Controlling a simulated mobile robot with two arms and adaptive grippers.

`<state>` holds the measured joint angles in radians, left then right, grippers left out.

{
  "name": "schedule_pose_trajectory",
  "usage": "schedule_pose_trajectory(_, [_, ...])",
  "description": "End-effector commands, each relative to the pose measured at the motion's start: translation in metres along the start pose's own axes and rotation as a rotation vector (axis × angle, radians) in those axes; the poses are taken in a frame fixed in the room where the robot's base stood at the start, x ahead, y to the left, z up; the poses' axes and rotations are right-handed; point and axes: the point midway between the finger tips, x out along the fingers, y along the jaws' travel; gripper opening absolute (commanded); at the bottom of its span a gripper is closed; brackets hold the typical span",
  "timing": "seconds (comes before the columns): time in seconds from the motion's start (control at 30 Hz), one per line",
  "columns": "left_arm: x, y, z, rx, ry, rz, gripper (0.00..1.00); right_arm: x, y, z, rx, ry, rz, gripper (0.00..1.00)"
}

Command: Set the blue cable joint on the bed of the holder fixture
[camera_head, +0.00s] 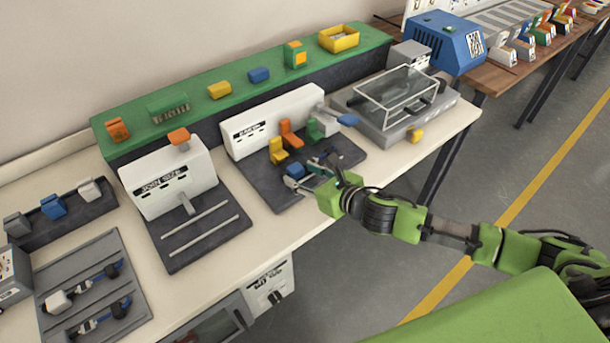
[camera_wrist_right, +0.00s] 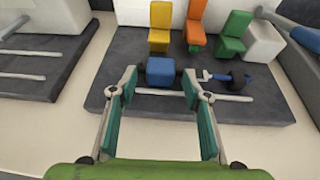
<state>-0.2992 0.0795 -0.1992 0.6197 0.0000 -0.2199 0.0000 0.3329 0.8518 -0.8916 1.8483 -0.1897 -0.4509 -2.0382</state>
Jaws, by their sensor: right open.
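The blue cable joint (camera_head: 295,171) is a blue block in line with a grey rod or cable on the dark bed of the holder fixture (camera_head: 262,184). In the right wrist view the blue block (camera_wrist_right: 160,72) sits between my right fingertips, with a black and blue cable part (camera_wrist_right: 236,78) to its right. The bed (camera_wrist_right: 255,108) lies below. My right gripper (camera_head: 306,174) is open, with one teal finger on each side of the block. Contact cannot be told. In the head view the fingers partly cover the cable. My left gripper is not in view.
Yellow (camera_head: 278,151), orange (camera_head: 291,134) and green (camera_head: 315,129) clamps stand behind the block. A white fixture (camera_head: 165,180) with rails stands left, a grey tray (camera_head: 128,303) with cables further left. A machine with a clear cover (camera_head: 400,95) stands right.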

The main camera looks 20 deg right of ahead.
Motion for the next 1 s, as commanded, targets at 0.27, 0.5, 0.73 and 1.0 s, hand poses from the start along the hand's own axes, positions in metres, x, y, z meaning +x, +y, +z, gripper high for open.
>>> schedule_pose_trajectory(0.27, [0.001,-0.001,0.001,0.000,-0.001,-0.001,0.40,-0.024,-0.001,0.000,-0.002,0.003,0.000,0.44])
schedule_pose_trajectory(0.5, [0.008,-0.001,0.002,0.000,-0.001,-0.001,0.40,-0.074,-0.001,-0.001,-0.003,0.004,-0.001,0.44])
schedule_pose_trajectory(0.73, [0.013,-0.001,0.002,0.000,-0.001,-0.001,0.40,-0.109,-0.001,0.000,-0.001,0.002,-0.002,0.44])
schedule_pose_trajectory(1.0, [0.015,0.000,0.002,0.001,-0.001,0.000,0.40,-0.121,0.000,0.003,0.000,0.000,-0.001,0.44])
